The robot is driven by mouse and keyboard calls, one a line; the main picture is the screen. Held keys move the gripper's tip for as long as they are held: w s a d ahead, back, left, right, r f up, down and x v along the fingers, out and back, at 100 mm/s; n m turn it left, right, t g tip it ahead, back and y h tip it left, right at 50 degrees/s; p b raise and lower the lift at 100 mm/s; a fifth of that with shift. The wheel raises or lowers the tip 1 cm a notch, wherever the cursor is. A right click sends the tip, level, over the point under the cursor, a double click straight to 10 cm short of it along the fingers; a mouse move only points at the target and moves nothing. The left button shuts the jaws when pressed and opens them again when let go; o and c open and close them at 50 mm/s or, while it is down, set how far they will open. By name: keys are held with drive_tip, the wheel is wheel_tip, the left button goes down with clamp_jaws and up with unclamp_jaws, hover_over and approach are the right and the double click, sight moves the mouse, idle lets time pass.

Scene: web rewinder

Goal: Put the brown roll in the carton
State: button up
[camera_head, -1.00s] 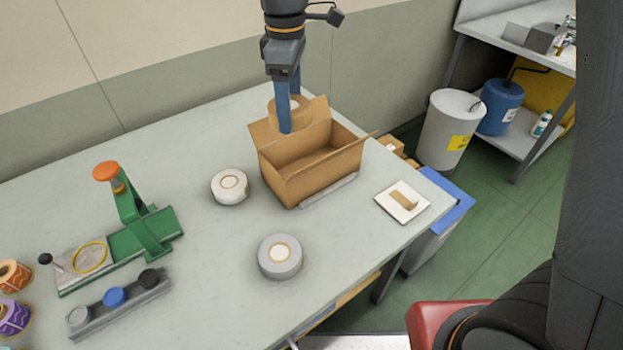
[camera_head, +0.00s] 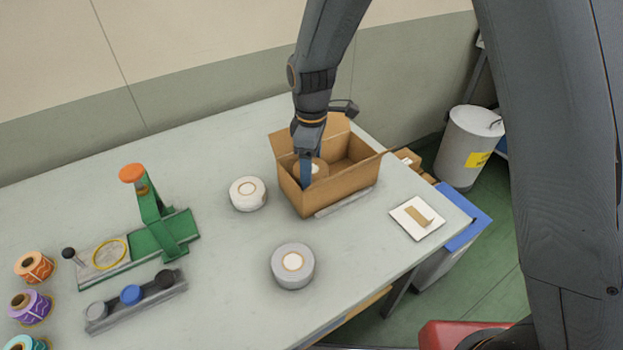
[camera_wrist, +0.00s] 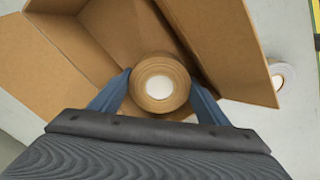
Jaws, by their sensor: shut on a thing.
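The brown roll (camera_head: 319,169) is down inside the open carton (camera_head: 335,194), toward its left part. My gripper (camera_head: 306,172) reaches into the carton from above and is shut on the roll. In the wrist view the brown roll (camera_wrist: 160,84) with its white core sits between the two blue fingers of my gripper (camera_wrist: 158,92). The carton (camera_wrist: 240,60) surrounds it there, flaps spread open. I cannot tell whether the roll touches the carton floor.
A white roll (camera_head: 248,193) and a grey roll (camera_head: 293,265) lie on the table left of and in front of the carton. A white pad (camera_head: 416,218) lies to the right. A green press (camera_head: 160,225) stands at the left.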

drive_tip(key=shift+f+p, duration=0.55)
drive_tip(key=shift+f, duration=1.75)
drive_tip(key=shift+f, duration=0.15)
drive_tip(key=o, duration=0.9)
wheel_tip(320, 180, up, 12)
drive_tip(key=b, duration=0.3)
drive_tip(key=shift+r, duration=0.2)
